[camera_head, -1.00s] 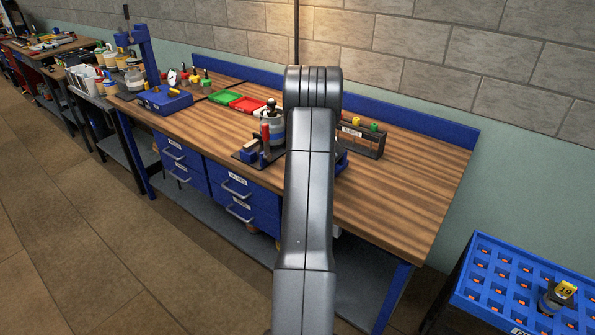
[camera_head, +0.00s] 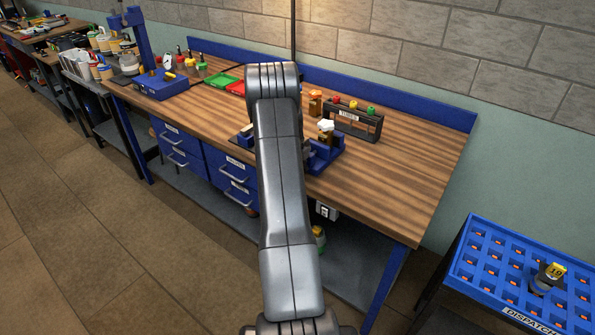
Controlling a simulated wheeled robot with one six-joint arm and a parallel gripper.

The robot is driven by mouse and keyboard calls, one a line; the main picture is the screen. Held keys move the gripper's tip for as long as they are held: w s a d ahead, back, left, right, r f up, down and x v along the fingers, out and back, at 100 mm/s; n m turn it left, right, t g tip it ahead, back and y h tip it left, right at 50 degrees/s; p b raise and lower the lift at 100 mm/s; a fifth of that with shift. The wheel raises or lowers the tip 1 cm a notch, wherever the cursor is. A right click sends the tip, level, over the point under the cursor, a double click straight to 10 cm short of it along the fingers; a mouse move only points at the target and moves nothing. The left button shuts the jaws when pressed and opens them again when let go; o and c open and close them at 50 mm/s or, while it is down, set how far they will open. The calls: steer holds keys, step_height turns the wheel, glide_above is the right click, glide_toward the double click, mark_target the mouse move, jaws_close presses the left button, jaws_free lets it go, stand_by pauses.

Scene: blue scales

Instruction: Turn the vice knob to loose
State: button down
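A blue fixture that looks like the vice (camera_head: 328,157) stands on the wooden bench (camera_head: 405,185), just right of my arm. My arm covers its left part. A small object with a white top and a brown body (camera_head: 326,130) stands at the fixture. I cannot make out the vice knob or which way it is set. My arm rises through the middle of the picture, over the bench front. My gripper is hidden behind the arm.
A dark rack (camera_head: 353,122) with red, yellow and green caps and an orange-brown jar (camera_head: 315,103) stand behind the vice. A blue press (camera_head: 160,85) and a green tray (camera_head: 222,80) are at left. A blue dispatch tray (camera_head: 505,265) is at lower right. The bench's right end is clear.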

stand_by(0.6)
steer(key=c, duration=1.6)
jaws_free()
steer(key=shift+o, duration=0.2)
step_height(320, 180, up, 14)
steer(key=w+a+b, duration=0.1)
steer(key=a+b, duration=0.1)
steer(key=b, duration=0.1)
steer(key=shift+w+f, duration=0.2)
steer(key=f+p, duration=0.1)
steer(key=f, duration=0.3)
steer(key=s+d+f+p, duration=0.1)
steer(key=f, duration=0.4)
steer(key=d+f+p, duration=0.1)
steer(key=f, duration=0.3)
steer(key=shift+s+f, duration=0.2)
steer(key=shift+f, duration=0.15)
